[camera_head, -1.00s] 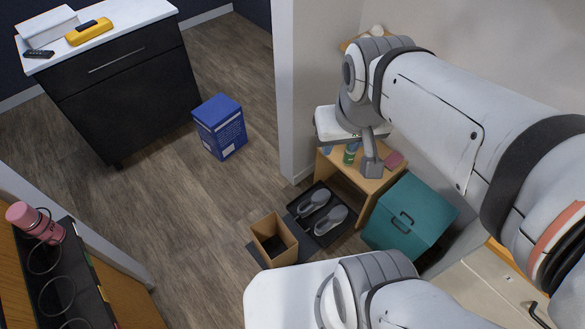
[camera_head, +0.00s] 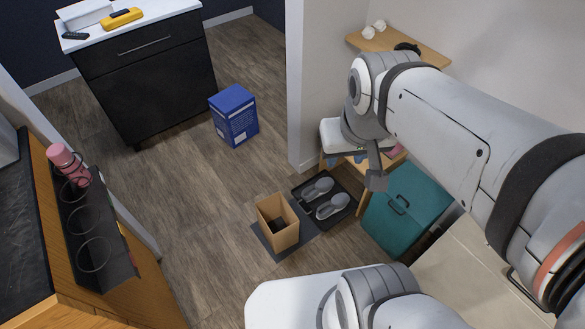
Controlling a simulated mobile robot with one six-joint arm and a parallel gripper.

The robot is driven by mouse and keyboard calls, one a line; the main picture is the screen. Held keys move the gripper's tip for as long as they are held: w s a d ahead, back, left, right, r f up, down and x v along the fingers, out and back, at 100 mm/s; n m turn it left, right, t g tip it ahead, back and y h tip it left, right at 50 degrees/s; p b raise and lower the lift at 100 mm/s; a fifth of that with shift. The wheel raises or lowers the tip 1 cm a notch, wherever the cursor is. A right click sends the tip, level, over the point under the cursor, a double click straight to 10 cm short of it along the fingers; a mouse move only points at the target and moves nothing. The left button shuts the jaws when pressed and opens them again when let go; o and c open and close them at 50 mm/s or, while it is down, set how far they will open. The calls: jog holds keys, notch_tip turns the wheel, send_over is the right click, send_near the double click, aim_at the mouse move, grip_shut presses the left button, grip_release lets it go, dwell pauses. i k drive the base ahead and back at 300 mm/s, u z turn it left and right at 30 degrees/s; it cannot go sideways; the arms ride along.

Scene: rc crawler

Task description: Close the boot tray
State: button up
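The boot tray (camera_head: 341,187) is a dark, low tray on the floor in the middle of the head view. A pair of grey shoes (camera_head: 331,207) lies in it. It sits in front of a small wooden bench, mostly hidden by my arm. My gripper (camera_head: 376,181) hangs pointing down, to the right of the tray in the picture and in front of the bench. It appears apart from the tray. Its fingers are too small and edge-on to tell open from shut, and I see nothing held.
An open cardboard box (camera_head: 284,238) stands on a dark mat left of the tray. A teal chest (camera_head: 410,208) stands right of it. A wall end (camera_head: 308,100) rises behind. A blue box (camera_head: 236,121) is on the floor at the back.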

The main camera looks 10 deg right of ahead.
aim_at(323, 198)
jog(key=u, duration=0.2)
jog(key=k, duration=0.25)
jog(key=z, duration=0.35)
jog(key=i, duration=0.8)
jog(key=u, duration=1.35)
jog(key=k, duration=0.9)
jog(key=z, duration=0.8)
jog(key=i, duration=0.5)
